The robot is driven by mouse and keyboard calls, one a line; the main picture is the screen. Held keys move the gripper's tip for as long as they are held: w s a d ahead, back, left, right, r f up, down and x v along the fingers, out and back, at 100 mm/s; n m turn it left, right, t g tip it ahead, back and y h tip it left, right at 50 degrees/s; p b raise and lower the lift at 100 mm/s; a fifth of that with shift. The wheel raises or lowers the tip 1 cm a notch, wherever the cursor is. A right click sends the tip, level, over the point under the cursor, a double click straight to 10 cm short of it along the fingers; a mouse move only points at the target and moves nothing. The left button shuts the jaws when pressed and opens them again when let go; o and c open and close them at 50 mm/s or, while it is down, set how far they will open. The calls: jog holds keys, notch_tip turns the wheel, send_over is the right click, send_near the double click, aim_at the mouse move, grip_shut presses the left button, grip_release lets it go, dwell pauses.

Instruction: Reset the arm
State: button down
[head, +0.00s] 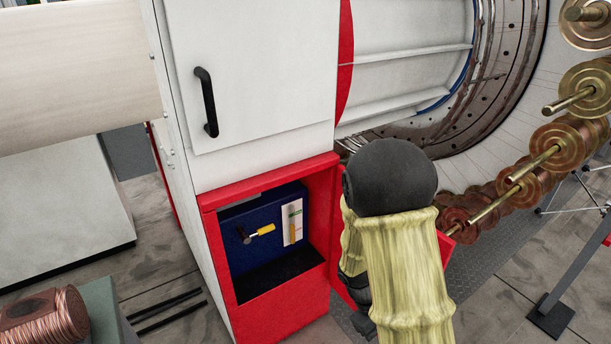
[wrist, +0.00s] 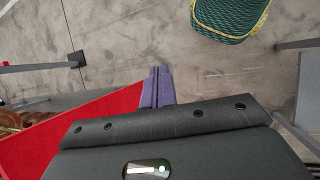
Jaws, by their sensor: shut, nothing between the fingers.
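My gripper (wrist: 158,76) shows in the wrist view, its two purple fingers together with nothing between them. It points over the grey floor, just right of a red panel (wrist: 85,132). In the head view my yellow-sleeved arm with its dark round joint hangs in front of the cabinet's right side and hides the gripper. Left of my arm is an open red compartment (head: 215,243). Inside it is a dark blue panel (head: 236,262) with a yellow-handled part (head: 264,230) and a pale card (head: 293,222).
A white cabinet door (head: 262,75) with a black handle (head: 206,102) stands above the compartment. The large wheel with copper spools (head: 590,90) is at right. A copper coil (head: 42,318) lies at lower left. A green mesh object (wrist: 230,15) shows in the wrist view.

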jog(key=s+a+r+m+t+y+p, duration=0.1)
jog(key=r+m+t+y+p, duration=0.1)
jog(key=r, duration=0.6)
jog(key=s+a+r+m+t+y+p, duration=0.1)
jog(key=a+r+m+t+y+p, duration=0.1)
jog(key=r, duration=0.6)
jog(key=shift+s+a+m+t+y, duration=0.2)
jog(key=shift+m+t+y, duration=0.4)
jog(key=shift+m, duration=0.6)
jog(key=shift+w, duration=0.1)
